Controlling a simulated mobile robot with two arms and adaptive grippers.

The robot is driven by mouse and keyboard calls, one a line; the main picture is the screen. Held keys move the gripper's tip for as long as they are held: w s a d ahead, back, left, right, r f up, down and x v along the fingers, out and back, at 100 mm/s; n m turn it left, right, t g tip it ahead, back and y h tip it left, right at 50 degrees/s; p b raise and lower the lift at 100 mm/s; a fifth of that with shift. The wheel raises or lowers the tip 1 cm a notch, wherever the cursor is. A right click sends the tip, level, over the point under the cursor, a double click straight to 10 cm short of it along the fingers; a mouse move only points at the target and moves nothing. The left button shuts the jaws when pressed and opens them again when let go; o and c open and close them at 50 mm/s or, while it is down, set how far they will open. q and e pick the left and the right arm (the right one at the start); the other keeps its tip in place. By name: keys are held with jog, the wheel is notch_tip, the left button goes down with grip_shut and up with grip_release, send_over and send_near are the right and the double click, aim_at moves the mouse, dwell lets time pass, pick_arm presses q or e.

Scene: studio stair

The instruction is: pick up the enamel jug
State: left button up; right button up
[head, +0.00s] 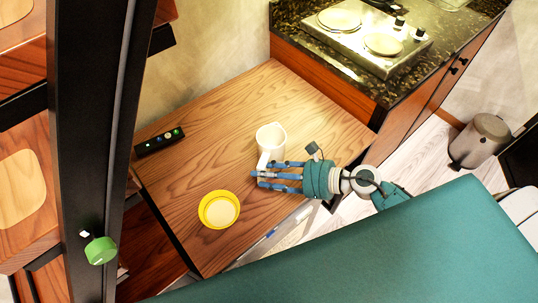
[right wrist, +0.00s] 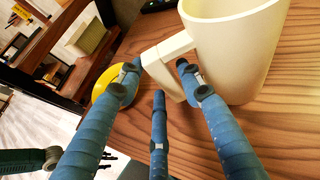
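The enamel jug (head: 271,137) is cream-white and stands upright on the wooden table (head: 190,120). Its squared handle points toward the front. In the right wrist view the jug (right wrist: 235,50) fills the upper right, with its handle toward my fingers. My right gripper (head: 262,173) has blue fingers and reaches in from the right, low beside the handle. In the wrist view the fingers of the right gripper (right wrist: 160,72) are spread, with fingertips on either side of the handle; whether they touch it I cannot tell. My left gripper is not in view.
A yellow bowl (head: 205,219) sits on the table in front of the jug. A black strip with buttons (head: 159,142) lies at the table's left edge. A counter with a hob (head: 368,40) stands behind at the right. The table's back part is clear.

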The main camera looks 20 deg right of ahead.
jog(key=shift+x, duration=1.05)
jog(key=shift+c, duration=0.2)
jog(key=shift+d, duration=0.1)
jog(key=c, duration=0.9)
jog(key=shift+r, duration=0.15)
grip_shut()
